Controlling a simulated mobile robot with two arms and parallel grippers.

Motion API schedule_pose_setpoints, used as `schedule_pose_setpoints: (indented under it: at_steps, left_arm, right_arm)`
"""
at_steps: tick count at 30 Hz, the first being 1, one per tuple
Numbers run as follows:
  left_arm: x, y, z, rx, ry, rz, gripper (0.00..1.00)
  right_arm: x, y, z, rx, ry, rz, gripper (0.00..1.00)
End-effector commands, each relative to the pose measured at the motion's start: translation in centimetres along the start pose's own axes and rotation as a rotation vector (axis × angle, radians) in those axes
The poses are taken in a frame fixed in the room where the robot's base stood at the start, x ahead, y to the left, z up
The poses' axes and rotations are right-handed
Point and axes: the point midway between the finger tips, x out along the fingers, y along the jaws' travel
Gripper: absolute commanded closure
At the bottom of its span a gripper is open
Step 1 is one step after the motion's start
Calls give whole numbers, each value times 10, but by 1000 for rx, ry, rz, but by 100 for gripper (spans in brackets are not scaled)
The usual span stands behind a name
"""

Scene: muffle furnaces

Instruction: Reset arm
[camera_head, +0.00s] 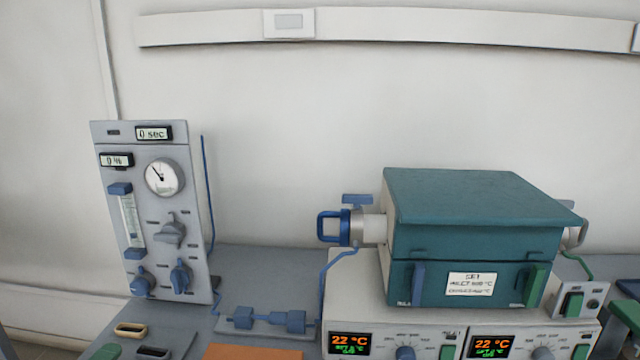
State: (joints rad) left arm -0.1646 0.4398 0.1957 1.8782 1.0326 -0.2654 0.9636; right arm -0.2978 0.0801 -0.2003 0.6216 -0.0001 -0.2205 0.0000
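Neither of my arms nor their grippers shows in the head view. The teal muffle furnace (478,210) sits closed on a light control base (440,325) at the right. Its two orange displays both read 22 °C. A blue handle-like fitting (330,226) sticks out from the furnace's left side. A grey gas panel (150,215) with a round gauge (164,177), a flow tube and several knobs stands upright at the left.
The grey bench (262,280) carries a blue inline fitting (268,320) and an orange mat (253,352) at the front. A small box with a green switch (572,302) stands right of the furnace. A white rail (400,27) runs along the wall.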

Motion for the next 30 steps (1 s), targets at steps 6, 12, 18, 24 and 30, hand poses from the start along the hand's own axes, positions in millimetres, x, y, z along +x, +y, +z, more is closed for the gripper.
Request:
schedule_pose_setpoints:
  at_steps: [6,12,18,24,30]
  left_arm:
    - [-10,-20,36,139,-90,-98,2]
    - [-31,-46,82,346,-220,-228,2]
    - [-71,-77,134,638,-410,-398,2]
    - [-132,-100,177,980,-645,-593,2]
    - [-181,-105,193,1197,-818,-739,2]
  right_arm:
    - [0,0,0,0,0,0,58]
    - [0,0,-3,0,5,1,58]
    - [0,0,0,0,0,0,58]
    - [0,0,1,0,-1,0,58]
    - [0,0,2,0,-3,0,58]
